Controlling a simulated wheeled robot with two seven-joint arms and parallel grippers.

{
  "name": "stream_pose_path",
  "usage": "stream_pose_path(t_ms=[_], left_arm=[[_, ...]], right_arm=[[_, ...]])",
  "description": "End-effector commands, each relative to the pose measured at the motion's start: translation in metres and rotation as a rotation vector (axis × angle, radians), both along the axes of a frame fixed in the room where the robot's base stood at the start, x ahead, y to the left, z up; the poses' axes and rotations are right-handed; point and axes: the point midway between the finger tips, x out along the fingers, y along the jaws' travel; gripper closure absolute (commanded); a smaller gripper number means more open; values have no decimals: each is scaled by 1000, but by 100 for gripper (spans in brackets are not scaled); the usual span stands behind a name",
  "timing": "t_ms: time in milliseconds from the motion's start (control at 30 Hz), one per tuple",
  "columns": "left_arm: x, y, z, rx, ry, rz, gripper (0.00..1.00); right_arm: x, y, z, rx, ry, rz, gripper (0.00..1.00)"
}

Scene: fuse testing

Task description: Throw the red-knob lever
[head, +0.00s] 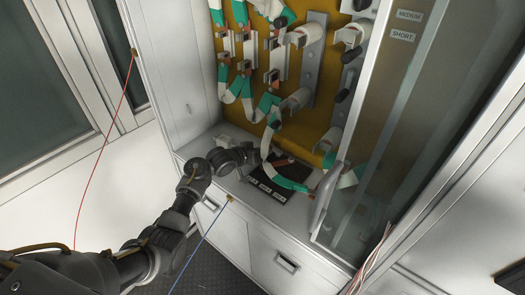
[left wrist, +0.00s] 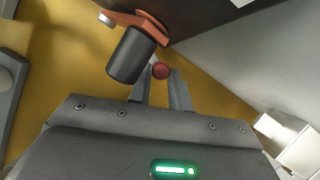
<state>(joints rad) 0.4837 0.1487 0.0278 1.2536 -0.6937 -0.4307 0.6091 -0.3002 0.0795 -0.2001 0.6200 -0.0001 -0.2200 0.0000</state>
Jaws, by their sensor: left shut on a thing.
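The red knob (left wrist: 161,71) shows in the left wrist view between the tips of my left gripper (left wrist: 161,88). The fingers are closed on it. The lever's shaft is not visible there. In the head view my left gripper (head: 248,154) reaches into the lower left of the open cabinet, and I cannot make out the red knob at its tips. My right gripper is in neither view.
A black cylinder (left wrist: 128,56) on a copper-coloured bracket (left wrist: 140,24) is close beside the fingers. The cabinet's glass door (head: 385,140) stands at the right. Banded cables (head: 268,103) hang above the gripper. A black labelled plate (head: 278,186) lies on the cabinet floor.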

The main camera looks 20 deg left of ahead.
Motion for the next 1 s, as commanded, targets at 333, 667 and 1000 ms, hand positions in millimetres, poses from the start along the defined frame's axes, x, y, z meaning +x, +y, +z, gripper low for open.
stream_pose_path(t_ms=[333, 667, 1000], left_arm=[[0, 0, 0, 0, 0, 1, 58], [-7, 6, 2, 3, 0, 2, 58], [-58, 35, 24, 5, -2, 2, 58]], right_arm=[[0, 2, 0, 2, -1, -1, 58], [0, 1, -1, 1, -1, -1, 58], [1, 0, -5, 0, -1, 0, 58]])
